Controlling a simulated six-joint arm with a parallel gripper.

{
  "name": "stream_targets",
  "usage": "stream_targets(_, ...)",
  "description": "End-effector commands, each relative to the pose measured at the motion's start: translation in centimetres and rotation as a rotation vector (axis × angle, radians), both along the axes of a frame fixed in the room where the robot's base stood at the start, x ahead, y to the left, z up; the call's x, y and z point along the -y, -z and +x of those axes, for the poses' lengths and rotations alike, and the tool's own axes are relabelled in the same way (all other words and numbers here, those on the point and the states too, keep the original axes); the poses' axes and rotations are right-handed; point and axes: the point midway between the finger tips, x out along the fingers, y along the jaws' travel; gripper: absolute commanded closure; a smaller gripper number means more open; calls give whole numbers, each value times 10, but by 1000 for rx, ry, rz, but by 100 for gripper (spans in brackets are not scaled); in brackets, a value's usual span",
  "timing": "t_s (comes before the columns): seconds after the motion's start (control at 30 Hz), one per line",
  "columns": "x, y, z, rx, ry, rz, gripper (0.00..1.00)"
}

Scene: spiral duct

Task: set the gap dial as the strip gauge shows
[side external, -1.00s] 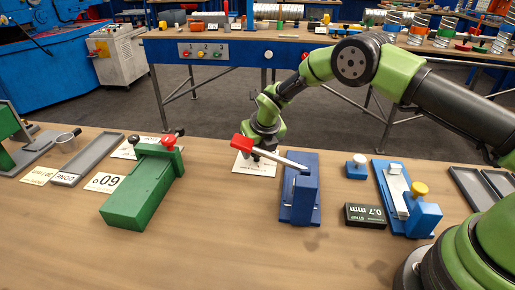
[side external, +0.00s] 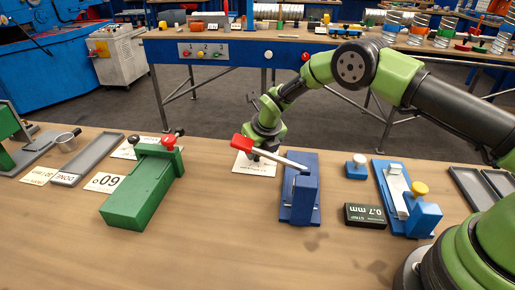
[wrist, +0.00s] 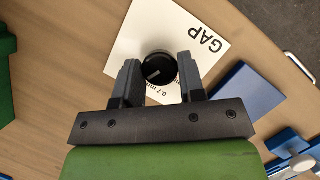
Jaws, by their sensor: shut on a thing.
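The gap dial (wrist: 158,66) is a round black knob with a pale pointer mark, on a white card (wrist: 150,22) marked GAP. Part of a "0.7 mm" mark shows beside the dial; fingers hide other marks. My gripper (wrist: 160,74) points down with a finger on either side of the dial, shut on it. In the side view my gripper (side external: 263,150) is low over the card (side external: 253,167), and the dial is hidden. The strip gauge's black display (side external: 366,216) reads 0.7 mm, beside a blue fixture (side external: 425,219) with a pale strip and yellow knob.
A blue press (side external: 305,190) with a red-handled lever stands just right of my gripper, its handle close to it. A green block (side external: 138,195) with a red knob stands left, near a 60° card (side external: 103,183). A blue button box (side external: 356,170) stands behind the display.

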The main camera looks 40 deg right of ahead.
Motion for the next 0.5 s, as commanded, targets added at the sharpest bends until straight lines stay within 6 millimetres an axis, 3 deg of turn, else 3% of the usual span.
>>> stream_targets(0.3, 0, 0, 0, 2, -20, -1, 87)
stream_targets(0.33, 0, 0, 0, 2, -20, -1, 61)
stream_targets(0.43, 0, 0, 0, 2, -19, -1, 39)
stream_targets(0.5, 0, 0, 0, 2, -19, -1, 39)
